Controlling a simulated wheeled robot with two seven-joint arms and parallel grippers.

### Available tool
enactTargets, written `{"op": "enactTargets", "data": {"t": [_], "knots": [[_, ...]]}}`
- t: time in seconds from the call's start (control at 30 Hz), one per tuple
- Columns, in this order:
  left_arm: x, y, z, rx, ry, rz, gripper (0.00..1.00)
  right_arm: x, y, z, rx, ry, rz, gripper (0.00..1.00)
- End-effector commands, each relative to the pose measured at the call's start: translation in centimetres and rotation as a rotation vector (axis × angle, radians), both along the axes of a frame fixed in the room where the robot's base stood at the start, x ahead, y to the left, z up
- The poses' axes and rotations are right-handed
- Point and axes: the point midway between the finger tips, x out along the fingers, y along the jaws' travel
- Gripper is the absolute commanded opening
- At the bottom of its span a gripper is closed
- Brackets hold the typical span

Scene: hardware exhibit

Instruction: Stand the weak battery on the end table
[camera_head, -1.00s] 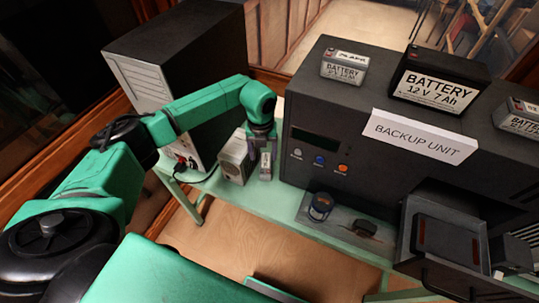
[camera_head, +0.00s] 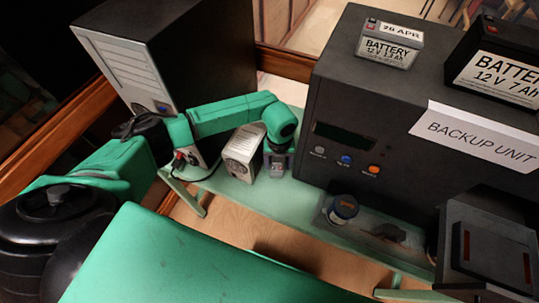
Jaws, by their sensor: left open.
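A small grey battery (camera_head: 389,44) with a "26 APR" tag stands on the backup unit (camera_head: 400,110). A larger black battery (camera_head: 495,68), marked 12 V 7 Ah, stands to its right, cut by the picture edge. I cannot tell which battery is the weak one. A green table (camera_head: 235,193) runs below the unit; I cannot tell whether it is the end table. My left gripper (camera_head: 277,172) points down low over this table, between a grey box and the unit. It is open; its fingertips are small and hard to make out. My right gripper is not in view.
A black computer tower (camera_head: 175,60) stands at the back left. A grey speaker-like box (camera_head: 242,152) is close left of my left gripper. A blue round container (camera_head: 343,208) and a small dark object (camera_head: 388,231) lie before the unit. A dark tray (camera_head: 490,245) juts out at right.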

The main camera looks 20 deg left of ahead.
Motion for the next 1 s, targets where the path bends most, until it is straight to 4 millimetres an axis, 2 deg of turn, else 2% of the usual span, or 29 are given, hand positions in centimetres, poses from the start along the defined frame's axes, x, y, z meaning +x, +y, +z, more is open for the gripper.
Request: {"op": "enactTargets", "data": {"t": [0.03,0.07,0.27,0.33,0.47,0.83,1.0], "knots": [[-0.4,-0.3,-1.1,0.001,0.001,0.0,0.7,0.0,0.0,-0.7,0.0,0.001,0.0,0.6],[-0.6,-0.5,-1.3,0.001,0.001,0.001,0.7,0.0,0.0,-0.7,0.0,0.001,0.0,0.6],[-0.6,-0.6,-1.3,0.002,0.0,0.002,0.7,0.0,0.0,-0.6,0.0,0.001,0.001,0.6],[-0.6,-0.6,-1.3,0.002,0.0,0.002,0.51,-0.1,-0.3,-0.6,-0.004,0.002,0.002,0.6],[-0.6,-0.6,-1.2,0.001,-0.001,0.002,0.01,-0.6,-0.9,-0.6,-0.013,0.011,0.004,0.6],[-0.5,-0.6,-1.0,0.0,-0.002,0.002,0.0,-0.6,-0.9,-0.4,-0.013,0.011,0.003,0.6],[-0.5,-0.6,0.3,0.0,-0.002,0.002,0.0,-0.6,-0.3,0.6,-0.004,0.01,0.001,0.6]]}}
